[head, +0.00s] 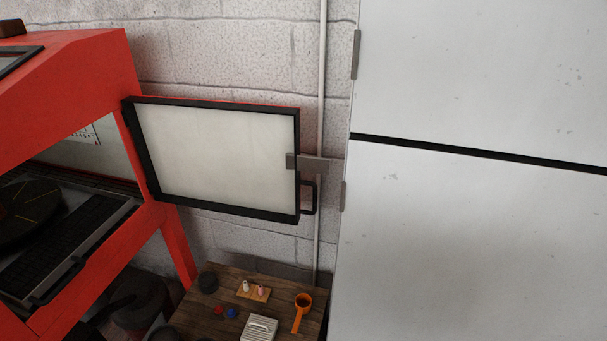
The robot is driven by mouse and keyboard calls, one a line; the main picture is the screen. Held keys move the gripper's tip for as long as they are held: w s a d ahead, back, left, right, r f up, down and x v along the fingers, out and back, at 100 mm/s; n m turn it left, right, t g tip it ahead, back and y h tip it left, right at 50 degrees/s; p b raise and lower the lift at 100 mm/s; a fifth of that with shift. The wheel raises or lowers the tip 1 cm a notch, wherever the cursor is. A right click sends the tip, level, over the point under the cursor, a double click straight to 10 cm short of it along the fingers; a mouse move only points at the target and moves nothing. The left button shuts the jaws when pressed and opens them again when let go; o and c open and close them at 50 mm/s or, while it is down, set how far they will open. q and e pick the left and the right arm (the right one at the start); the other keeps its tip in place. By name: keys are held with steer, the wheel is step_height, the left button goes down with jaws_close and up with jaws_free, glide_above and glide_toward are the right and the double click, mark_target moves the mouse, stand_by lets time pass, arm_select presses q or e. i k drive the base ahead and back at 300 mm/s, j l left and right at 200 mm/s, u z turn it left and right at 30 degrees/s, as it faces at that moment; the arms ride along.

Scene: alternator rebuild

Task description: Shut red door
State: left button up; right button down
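The red door (275,103) stands wide open, swung out to the right of the red cabinet (85,70). A black frame and a pale panel (215,155) face me, and a thin red edge shows along its top. It joins the cabinet at its left side. A black handle (315,198) is on its right edge, beside a grey latch-like bar (318,165). The cabinet's side opening is uncovered and shows a dark round turntable (28,212) inside. Neither of my grippers shows in the head view.
A white cabinet (470,240) stands close to the door's right edge. A brick wall (240,55) is behind it. Below, a wooden table (215,290) holds small items, including an orange funnel-like tool (300,318). A grey pipe (322,60) runs down the wall.

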mark_target(242, 159)
steer(key=k+j+z, duration=0.1)
steer(key=j+z, duration=0.4)
steer(key=k+j+z, duration=0.15)
steer(key=j+z, duration=0.15)
steer(key=z, duration=0.15)
steer(key=k+j+z, duration=0.25)
steer(key=z, duration=0.25)
